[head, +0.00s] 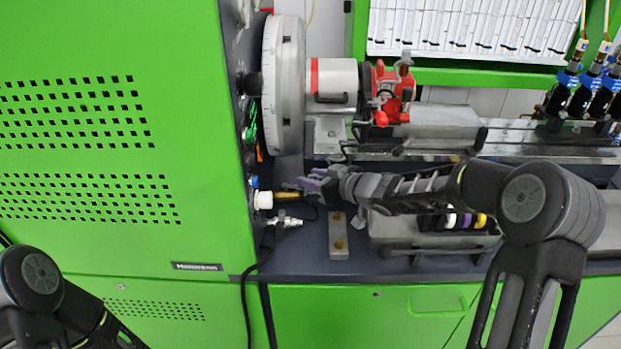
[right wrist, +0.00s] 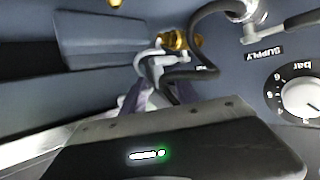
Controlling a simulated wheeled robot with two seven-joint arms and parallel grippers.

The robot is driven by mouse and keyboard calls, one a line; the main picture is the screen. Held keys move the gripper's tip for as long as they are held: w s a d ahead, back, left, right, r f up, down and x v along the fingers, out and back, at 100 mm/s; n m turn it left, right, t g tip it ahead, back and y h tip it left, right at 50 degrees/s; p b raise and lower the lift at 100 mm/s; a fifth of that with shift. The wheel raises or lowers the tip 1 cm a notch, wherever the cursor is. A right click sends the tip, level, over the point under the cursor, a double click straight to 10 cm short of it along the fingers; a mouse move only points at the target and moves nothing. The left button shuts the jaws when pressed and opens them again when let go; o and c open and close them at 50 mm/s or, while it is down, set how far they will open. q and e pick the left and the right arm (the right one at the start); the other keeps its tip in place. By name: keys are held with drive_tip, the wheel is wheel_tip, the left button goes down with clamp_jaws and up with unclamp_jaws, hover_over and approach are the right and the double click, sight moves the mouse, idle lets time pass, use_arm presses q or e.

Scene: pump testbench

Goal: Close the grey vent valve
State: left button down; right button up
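The light grey valve lever (right wrist: 152,66) shows in the right wrist view, bent and set beside a brass fitting (right wrist: 180,40). In the head view the brass fitting (head: 287,195) sticks out from the green cabinet's side, and the grey lever cannot be told apart from the fingers. My right gripper (head: 305,186) is just right of the fitting. In the right wrist view its two purple-grey fingers (right wrist: 160,96) stand apart, with the lever's lower end between or just ahead of them. Contact cannot be told. My left gripper is out of view; only part of my left arm shows.
A black cable (right wrist: 200,72) loops close to the fingers. A white bar knob (right wrist: 302,97) and a silver fitting (head: 286,221) are near. A metal block (head: 339,236) lies on the dark bench. The round grey disc (head: 284,85) and red clamp (head: 391,92) stand behind.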

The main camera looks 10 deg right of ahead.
drive_tip(key=shift+w+a+f, duration=0.15)
drive_tip(key=shift+w+a, duration=0.1)
drive_tip(key=shift+w, duration=0.1)
drive_tip(key=shift+c, duration=0.4)
clamp_jaws()
idle(0.9)
